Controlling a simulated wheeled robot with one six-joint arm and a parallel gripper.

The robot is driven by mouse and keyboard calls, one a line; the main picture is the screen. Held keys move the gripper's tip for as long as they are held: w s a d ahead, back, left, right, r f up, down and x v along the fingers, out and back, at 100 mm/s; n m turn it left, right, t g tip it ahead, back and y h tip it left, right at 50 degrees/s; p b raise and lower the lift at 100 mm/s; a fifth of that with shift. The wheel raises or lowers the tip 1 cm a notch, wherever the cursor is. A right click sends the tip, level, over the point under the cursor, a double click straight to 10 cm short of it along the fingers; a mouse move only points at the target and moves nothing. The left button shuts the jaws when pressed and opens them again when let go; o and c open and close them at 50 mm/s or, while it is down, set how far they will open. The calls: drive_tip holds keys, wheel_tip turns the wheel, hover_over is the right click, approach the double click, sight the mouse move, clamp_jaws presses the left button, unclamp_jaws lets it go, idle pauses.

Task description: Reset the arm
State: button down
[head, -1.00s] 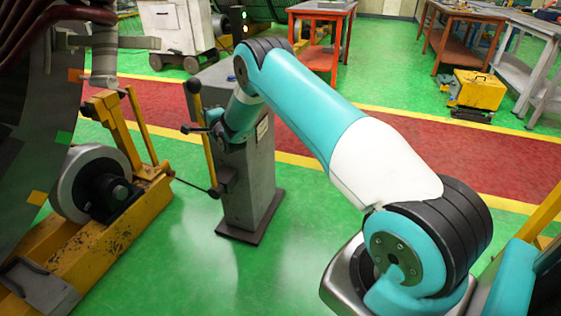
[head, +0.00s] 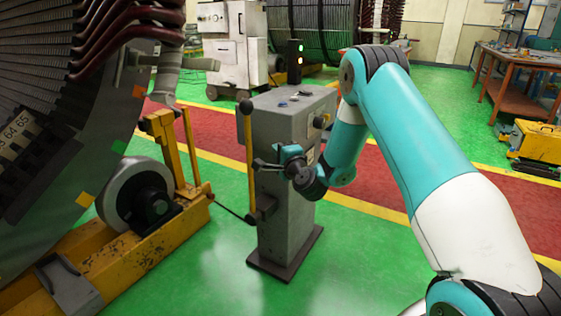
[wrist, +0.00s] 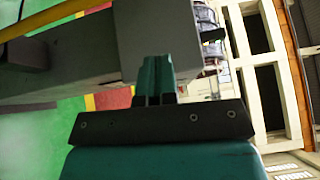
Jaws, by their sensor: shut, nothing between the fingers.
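My arm reaches from the lower right of the head view to a grey control pedestal (head: 285,215). My gripper (head: 258,164) is in front of the pedestal's upper part and points left, near its yellow lever (head: 250,145). I cannot tell whether it touches the pedestal or the lever. In the wrist view my gripper's teal fingers (wrist: 155,76) are together with nothing between them. The grey pedestal (wrist: 160,28) lies behind them there. The wrist partly hides the pedestal's front in the head view.
A large stator (head: 75,130) fills the left, beside a yellow roller stand (head: 140,245) with a grey wheel. A white cabinet (head: 232,45) and a signal light (head: 294,62) stand behind. A table (head: 530,65) and yellow box (head: 538,143) are at right.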

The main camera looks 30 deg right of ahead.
drive_tip(key=shift+s, duration=0.3)
idle(0.4)
